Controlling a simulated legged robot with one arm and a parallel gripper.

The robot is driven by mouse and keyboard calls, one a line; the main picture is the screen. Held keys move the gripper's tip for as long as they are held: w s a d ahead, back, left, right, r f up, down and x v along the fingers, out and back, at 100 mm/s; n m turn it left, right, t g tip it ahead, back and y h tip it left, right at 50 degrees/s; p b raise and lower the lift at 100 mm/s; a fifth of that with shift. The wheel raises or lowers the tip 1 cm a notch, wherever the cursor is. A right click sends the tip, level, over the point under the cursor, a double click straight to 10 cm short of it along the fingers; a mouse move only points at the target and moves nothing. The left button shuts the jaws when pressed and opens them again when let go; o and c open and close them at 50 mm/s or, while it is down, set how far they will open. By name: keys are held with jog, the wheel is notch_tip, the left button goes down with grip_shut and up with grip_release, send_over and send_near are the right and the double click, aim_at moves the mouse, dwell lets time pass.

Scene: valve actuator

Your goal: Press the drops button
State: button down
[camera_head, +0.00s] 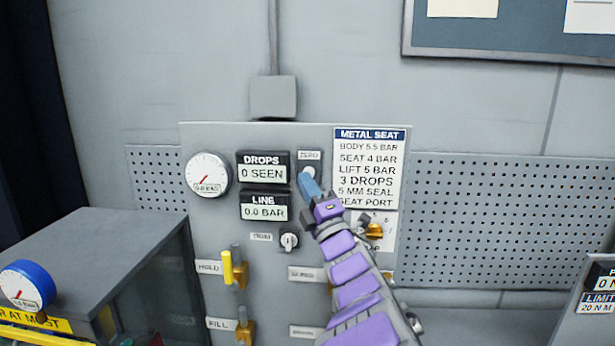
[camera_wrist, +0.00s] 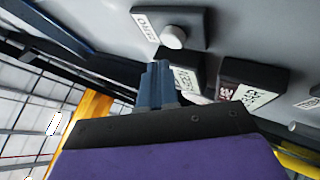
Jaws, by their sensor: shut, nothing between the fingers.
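The button is a small round white knob (camera_head: 309,172) on a grey plate labelled ZERO, just right of the DROPS display (camera_head: 263,167), which reads 0 SEEN. The white button also shows in the wrist view (camera_wrist: 173,37), near the top centre on its plate. My gripper (camera_head: 307,183) is shut and empty, its blue fingers pointing up at the button. In the head view the fingertips overlap the button's lower edge. In the wrist view the gripper (camera_wrist: 156,68) shows its fingertips just below the button, with a small apparent gap; contact cannot be told.
The LINE display (camera_head: 264,206) reads 0.0 BAR. A round gauge (camera_head: 208,175) is at left. The METAL SEAT sign (camera_head: 369,167) is right of the button. My arm hides part of the lower panel.

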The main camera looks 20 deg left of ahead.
jog(key=s+b, duration=0.1)
jog(key=s, duration=0.1)
jog(key=s+d+b, duration=0.1)
jog(key=s, duration=0.1)
jog(key=shift+s+d+b, duration=0.2)
jog(key=shift+s+b, duration=0.05)
jog(key=shift+b, duration=0.1)
dwell(0.5)
